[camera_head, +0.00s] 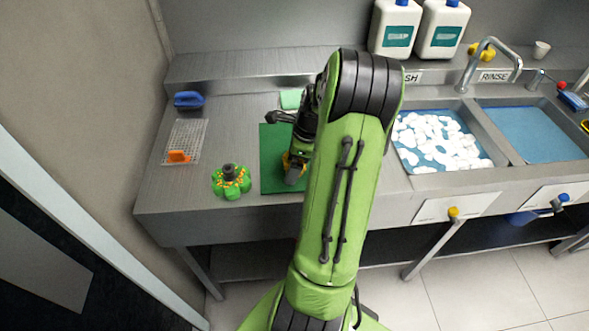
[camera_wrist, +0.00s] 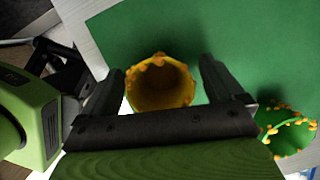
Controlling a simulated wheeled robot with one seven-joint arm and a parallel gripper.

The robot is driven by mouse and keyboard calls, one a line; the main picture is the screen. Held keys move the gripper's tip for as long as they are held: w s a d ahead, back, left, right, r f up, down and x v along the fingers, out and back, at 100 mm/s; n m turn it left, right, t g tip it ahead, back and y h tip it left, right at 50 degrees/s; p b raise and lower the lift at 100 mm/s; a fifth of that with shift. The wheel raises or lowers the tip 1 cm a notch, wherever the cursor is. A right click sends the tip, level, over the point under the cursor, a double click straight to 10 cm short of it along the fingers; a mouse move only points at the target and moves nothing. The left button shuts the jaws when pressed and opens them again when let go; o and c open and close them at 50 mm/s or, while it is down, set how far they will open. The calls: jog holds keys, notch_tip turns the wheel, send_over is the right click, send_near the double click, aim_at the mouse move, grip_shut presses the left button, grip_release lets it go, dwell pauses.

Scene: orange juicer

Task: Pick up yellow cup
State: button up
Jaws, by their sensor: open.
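The yellow cup (camera_wrist: 162,88) stands on the green mat (camera_wrist: 230,30), with its scalloped rim and hollow inside facing the wrist camera. My gripper (camera_wrist: 162,68) is open, with one finger on each side of the cup; small gaps show between fingers and cup. In the head view the cup (camera_head: 286,161) is only a small yellow patch, mostly hidden by my arm and gripper (camera_head: 294,172). The mat (camera_head: 270,150) lies flat on the metal counter.
A green flower-shaped piece with orange dots (camera_head: 231,181) stands left of the mat. A rack (camera_head: 190,135) with an orange item (camera_head: 178,156) and a blue-handled brush (camera_head: 188,99) lie farther left. Two sinks (camera_head: 440,140) are on the right, the nearer one foamy.

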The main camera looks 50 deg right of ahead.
jog(key=shift+w+f, duration=0.1)
jog(key=shift+f, duration=0.3)
jog(key=shift+r, duration=0.1)
jog(key=c, duration=1.1)
